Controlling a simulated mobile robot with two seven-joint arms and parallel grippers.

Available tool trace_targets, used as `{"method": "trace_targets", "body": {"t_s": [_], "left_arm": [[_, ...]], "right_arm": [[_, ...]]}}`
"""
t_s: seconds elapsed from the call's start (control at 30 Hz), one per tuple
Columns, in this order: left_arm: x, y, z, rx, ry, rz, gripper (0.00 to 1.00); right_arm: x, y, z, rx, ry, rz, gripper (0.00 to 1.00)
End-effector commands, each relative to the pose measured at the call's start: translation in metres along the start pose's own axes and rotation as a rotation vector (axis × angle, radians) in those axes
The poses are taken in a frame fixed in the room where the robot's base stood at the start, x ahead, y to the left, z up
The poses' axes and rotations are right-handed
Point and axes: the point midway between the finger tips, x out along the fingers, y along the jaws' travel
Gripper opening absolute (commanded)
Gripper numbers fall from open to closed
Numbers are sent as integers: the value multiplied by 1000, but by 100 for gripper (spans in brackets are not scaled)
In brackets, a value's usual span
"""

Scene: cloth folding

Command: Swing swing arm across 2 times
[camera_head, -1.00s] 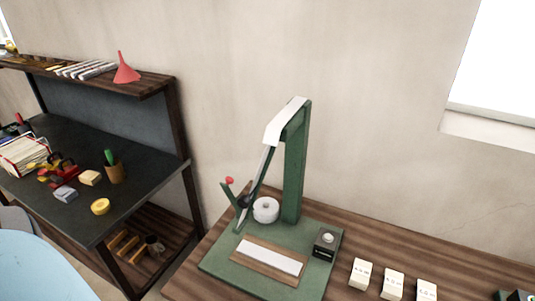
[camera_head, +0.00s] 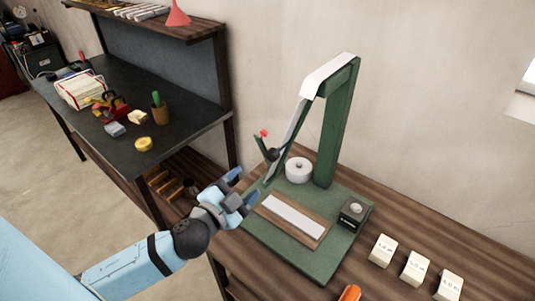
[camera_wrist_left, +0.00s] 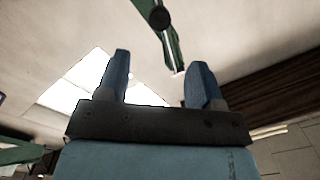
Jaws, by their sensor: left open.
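The green folding device stands on the wooden table. Its upright post (camera_head: 335,130) carries a white strip (camera_head: 329,76) at the top, and a thin swing arm (camera_head: 291,131) slants down from there to the lower left. A dark knob (camera_head: 272,154) sits on the arm's lower part. My left gripper (camera_head: 242,186) is open and empty, left of the device's base and apart from the knob. In the left wrist view, its two fingers (camera_wrist_left: 160,82) are spread, with a dark round knob (camera_wrist_left: 159,18) on a green bar beyond them. My right gripper is out of view.
A white roll (camera_head: 299,169), a white strip on a wooden plate (camera_head: 293,218) and a black box (camera_head: 354,214) are on the green base. Several white labelled blocks (camera_head: 383,250) stand to the right. A dark workbench (camera_head: 165,160) stands at the left.

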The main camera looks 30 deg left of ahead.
Motion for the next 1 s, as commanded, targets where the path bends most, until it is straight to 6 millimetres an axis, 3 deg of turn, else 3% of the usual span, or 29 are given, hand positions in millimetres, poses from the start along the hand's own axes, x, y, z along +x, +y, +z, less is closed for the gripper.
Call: {"method": "trace_targets", "body": {"t_s": [0.53,0.73,1.0], "left_arm": [[100,-2,-1,1,-2,-1,61],[117,0,0,-1,-2,1,61],[120,0,0,-1,-2,1,61]], "right_arm": [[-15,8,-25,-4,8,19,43],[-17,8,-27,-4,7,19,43],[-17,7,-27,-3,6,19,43]]}}
